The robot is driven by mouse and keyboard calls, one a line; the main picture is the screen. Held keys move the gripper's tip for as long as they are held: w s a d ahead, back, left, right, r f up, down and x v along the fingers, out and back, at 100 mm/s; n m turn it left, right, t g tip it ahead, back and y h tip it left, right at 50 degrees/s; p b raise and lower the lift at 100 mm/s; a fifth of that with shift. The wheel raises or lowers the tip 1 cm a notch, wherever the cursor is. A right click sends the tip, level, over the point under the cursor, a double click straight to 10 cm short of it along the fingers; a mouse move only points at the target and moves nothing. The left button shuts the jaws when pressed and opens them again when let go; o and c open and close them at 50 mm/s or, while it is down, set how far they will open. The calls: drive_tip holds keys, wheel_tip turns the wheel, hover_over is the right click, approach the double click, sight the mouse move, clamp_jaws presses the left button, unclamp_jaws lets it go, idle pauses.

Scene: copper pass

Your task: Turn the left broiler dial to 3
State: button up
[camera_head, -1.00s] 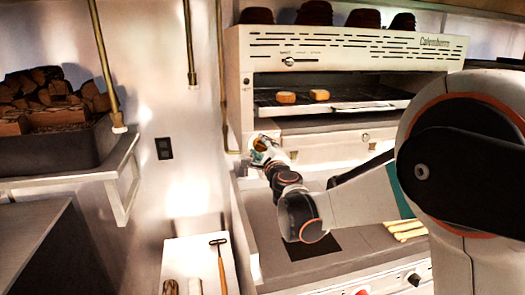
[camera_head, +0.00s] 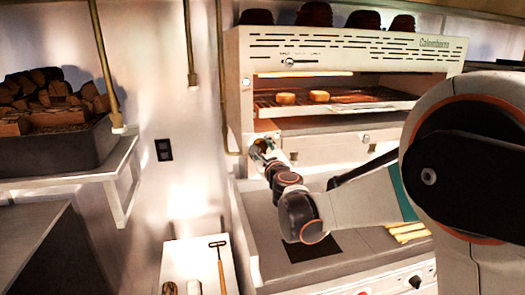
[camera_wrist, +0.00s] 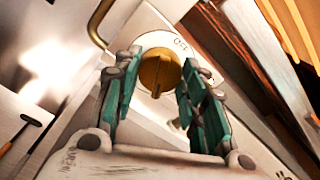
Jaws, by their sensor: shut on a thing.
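The left broiler dial (camera_wrist: 160,72) is a round brass knob on a pale round plate in the wrist view. The letters OFF show on the plate at its upper right; no number is readable. A ridge on the knob points to the picture's bottom. My gripper (camera_wrist: 161,62) is shut on the dial, with a green-padded finger on either side. In the head view my gripper (camera_head: 262,152) is at the lower left of the cream broiler (camera_head: 350,50) and hides the dial. A lit strip glows orange inside the broiler's opening.
Two bread pieces (camera_head: 286,98) lie on the broiler's rack. Another knob (camera_head: 366,138) is on the front panel to the right. Below is a grey counter (camera_head: 262,235). A brass pipe (camera_head: 221,70) runs down the wall close left of my gripper.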

idle(0.3)
drive_tip(key=o, duration=1.1)
drive_tip(key=shift+s, duration=0.1)
drive_tip(key=v, duration=1.2)
drive_tip(key=shift+r, duration=0.1)
